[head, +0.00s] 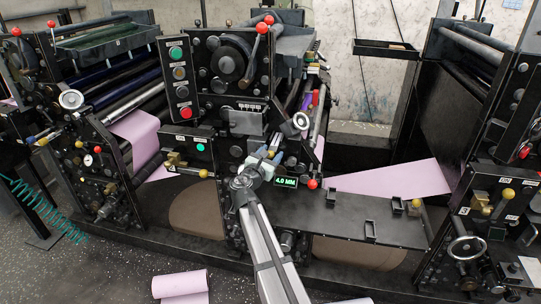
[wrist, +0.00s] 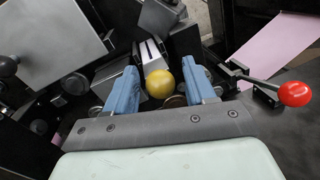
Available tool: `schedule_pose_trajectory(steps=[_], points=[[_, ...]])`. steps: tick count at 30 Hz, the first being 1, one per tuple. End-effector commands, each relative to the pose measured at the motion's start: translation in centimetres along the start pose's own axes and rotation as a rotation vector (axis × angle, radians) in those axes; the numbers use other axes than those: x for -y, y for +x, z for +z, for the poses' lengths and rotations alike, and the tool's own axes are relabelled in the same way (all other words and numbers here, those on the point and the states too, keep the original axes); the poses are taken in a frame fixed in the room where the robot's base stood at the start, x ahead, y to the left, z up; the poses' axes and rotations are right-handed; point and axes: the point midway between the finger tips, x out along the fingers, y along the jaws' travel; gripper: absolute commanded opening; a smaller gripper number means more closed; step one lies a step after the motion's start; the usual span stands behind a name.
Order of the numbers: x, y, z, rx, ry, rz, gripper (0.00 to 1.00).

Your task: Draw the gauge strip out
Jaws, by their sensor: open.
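My gripper (wrist: 162,70) is open, its two blue fingers spread on either side of a yellow ball knob (wrist: 190,70) in the wrist view. A pale grey slotted metal piece (wrist: 153,55) stands just beyond the knob, between the fingertips. I cannot tell for sure whether it is the gauge strip. In the head view my gripper (head: 262,166) is at the front of the middle press unit, left of a green display (head: 286,182) reading 4.0 MM. My wrist hides the fingertips and what lies between them there.
A lever with a red ball (wrist: 295,94) sticks out close to the right finger. Grey metal blocks (wrist: 62,50) stand left of the fingers. A flat dark shelf (head: 355,222) extends right of my arm, with pink web (head: 395,179) behind it. A pink roll (head: 180,284) lies on the floor.

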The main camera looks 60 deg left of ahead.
Motion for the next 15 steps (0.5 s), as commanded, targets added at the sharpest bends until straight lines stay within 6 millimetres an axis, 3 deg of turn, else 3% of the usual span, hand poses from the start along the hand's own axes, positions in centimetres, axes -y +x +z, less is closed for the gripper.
schedule_pose_trajectory(steps=[6, 15], points=[[0.01, 0.01, 0.01, 0.0, 0.0, 0.0, 0.54], [0.09, 0.02, 0.0, 0.0, 0.0, -0.002, 0.27]])
